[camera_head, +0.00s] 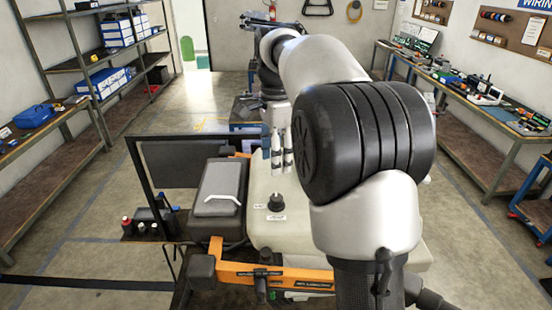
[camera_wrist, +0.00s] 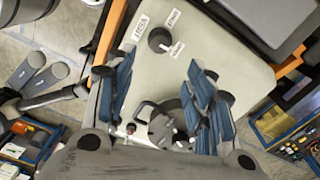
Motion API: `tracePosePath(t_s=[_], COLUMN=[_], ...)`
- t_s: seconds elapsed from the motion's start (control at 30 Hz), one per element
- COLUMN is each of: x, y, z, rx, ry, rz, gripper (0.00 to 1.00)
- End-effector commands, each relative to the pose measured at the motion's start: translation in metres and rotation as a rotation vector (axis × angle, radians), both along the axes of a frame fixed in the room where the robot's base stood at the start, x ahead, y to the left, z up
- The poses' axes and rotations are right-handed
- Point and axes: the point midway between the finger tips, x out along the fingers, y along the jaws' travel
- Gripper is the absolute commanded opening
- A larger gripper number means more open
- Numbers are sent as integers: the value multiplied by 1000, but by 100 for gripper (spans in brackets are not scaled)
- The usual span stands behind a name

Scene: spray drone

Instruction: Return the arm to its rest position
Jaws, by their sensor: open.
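My gripper (camera_wrist: 162,90) is open in the wrist view, with its two blue-padded fingers spread over the cream tank of the spray drone. Nothing is clearly held between them. A dark round fitting (camera_wrist: 155,125) shows between the fingers, low in the view; I cannot tell its distance from them. The tank (camera_head: 262,222) also shows in the head view, with a black knob (camera_head: 276,202) and small labels on top. In the head view my raised, bent arm covers the tank's right part, and my gripper cannot be made out clearly.
A grey box with a pale handle (camera_head: 218,187) sits left of the tank. Orange frame bars (camera_head: 235,270) run along the drone's front. Two white upright cylinders (camera_head: 282,150) stand behind the knob. Shelves (camera_head: 95,60) line the left wall, a cluttered bench (camera_head: 470,90) the right. Floor is open at left.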

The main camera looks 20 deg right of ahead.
Motion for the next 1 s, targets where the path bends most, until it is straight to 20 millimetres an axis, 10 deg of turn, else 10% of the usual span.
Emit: tracePosePath(t_s=[0.47, 1.0], x=[-29, -198], y=[18, 87], z=[-22, -185], rx=[-12, -169], ry=[-43, -234], rz=[172, 1090], gripper=[49, 49])
